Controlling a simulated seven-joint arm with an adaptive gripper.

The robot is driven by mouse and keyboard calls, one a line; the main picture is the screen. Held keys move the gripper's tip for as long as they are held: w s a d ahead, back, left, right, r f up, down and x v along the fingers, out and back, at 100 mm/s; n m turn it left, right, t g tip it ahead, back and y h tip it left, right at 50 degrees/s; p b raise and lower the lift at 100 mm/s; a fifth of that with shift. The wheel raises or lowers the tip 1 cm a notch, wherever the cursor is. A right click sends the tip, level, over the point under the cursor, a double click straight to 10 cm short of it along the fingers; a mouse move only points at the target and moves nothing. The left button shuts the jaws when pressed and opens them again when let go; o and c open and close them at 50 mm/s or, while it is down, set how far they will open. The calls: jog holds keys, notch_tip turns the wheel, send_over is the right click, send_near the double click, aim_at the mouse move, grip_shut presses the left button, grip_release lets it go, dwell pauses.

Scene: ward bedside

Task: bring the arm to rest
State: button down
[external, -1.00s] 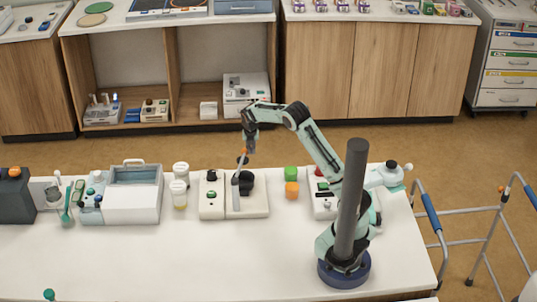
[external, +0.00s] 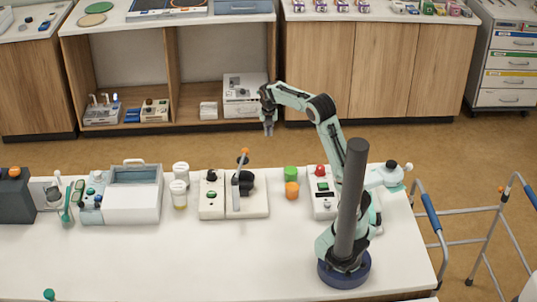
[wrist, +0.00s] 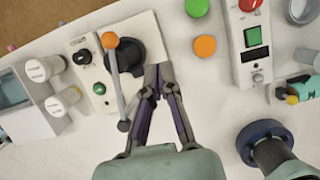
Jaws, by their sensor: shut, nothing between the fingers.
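My gripper (external: 269,129) hangs above and behind the far edge of the white table (external: 120,250) in the external view, pointing down. Its fingers are together with nothing between them; they also show in the wrist view (wrist: 162,70). Below it stands a white device (external: 247,209) with a dark round part and an upright grey lever tipped with an orange ball (external: 244,152). The lever also shows in the wrist view (wrist: 116,75). The gripper is apart from the lever in the external view.
A panel with a red button (external: 322,171) is near my arm. White-lidded jars (external: 180,187) and a white-and-blue box (external: 134,194) stand left. The table's front is mostly clear.

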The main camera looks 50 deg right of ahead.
dwell(0.4)
jog(key=s+a+r+t+y, duration=0.1)
jog(key=s+r+t, duration=0.1)
jog(key=s+r, duration=0.35)
jog(key=s+a+r+m+y, duration=0.2)
jog(key=s+a+m, duration=0.2)
jog(key=s+a, duration=0.25)
jog(key=s+a+f+m+g, duration=0.2)
jog(key=s+f+m, duration=0.2)
jog(key=s+m, duration=0.4)
jog(key=s+a+f+m+g, duration=0.2)
jog(key=s+m, duration=0.6)
jog(key=m, duration=0.5)
notch_tip(320, 180, down, 2)
jog(key=shift+s+a+f, duration=0.2)
jog(key=shift+s+a, duration=0.2)
jog(key=shift+a, duration=0.35)
